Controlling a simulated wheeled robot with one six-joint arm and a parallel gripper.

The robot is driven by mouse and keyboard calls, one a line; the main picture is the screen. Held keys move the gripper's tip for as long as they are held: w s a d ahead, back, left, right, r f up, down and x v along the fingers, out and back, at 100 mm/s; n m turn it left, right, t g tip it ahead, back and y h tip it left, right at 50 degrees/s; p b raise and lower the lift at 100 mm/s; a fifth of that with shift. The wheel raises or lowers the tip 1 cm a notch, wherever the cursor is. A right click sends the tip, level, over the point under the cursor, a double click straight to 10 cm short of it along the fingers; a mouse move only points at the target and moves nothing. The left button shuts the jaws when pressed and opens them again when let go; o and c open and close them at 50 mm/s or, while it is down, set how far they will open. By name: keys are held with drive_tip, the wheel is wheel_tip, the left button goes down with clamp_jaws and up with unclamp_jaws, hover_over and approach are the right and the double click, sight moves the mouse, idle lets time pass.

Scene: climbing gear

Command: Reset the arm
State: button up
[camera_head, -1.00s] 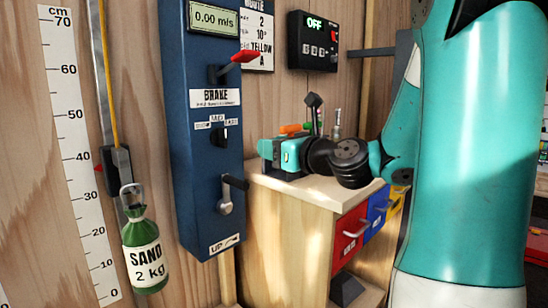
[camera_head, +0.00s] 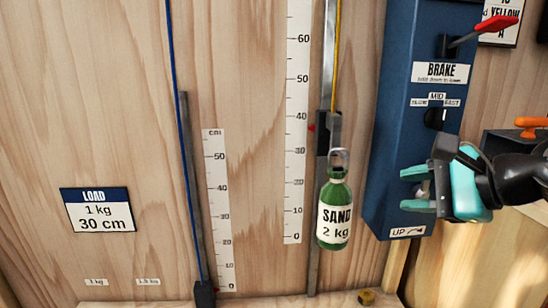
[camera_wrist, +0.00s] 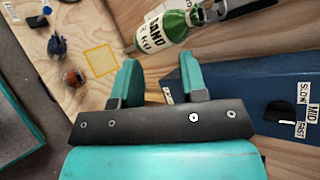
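My gripper (camera_head: 410,189) has teal fingers and is in front of the lower part of the blue brake panel (camera_head: 408,110) in the head view. Its fingers stand apart. A small grey part shows between them there; I cannot tell whether they touch it. The panel's lower crank is largely hidden by my gripper. In the wrist view the gap of my gripper (camera_wrist: 160,64) looks empty, with wood behind it. My arm reaches in from the right.
A red brake lever (camera_head: 486,29) sticks out above my gripper. A load card (camera_head: 97,210) is on the wall. A yellow square outline (camera_wrist: 100,60) shows below.

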drive_tip(key=s+a+f+n+g+h, duration=0.25)
drive_tip(key=s+a+n+g, duration=0.25)
drive_tip(key=s+n, duration=0.5)
drive_tip(key=s+a+f+n+g+h, duration=0.1)
drive_tip(key=s+a+f+n+g, duration=0.5)
drive_tip(key=n, duration=0.8)
wheel_tip(320, 180, up, 25)
drive_tip(key=d+t+p, duration=0.1)
drive_tip(key=d+p, duration=0.1)
drive_tip(key=p, duration=2.1)
drive_tip(key=shift+s, duration=0.3)
